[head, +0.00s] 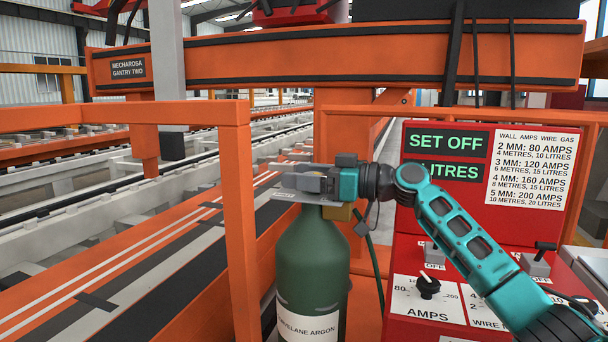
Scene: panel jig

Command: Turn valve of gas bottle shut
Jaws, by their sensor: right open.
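A dark green gas bottle (312,262) stands upright at the centre of the head view, with a white label reading "…VELANE ARGON". My right gripper (290,180) is at the top of the bottle, with its fingers pointing left. It is open, and its grey fingers cover the bottle's neck. The valve is mostly hidden behind the gripper, so I cannot tell whether the fingers touch it. A small brass-coloured part (338,212) shows just below the gripper, beside the neck. My left gripper is not in view.
A red welding machine (402,250) with knobs, switches and a settings chart stands right of the bottle. An orange frame post (239,220) stands close on the left. A dark green hose (375,262) hangs between bottle and machine. An orange gantry beam (300,62) crosses behind.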

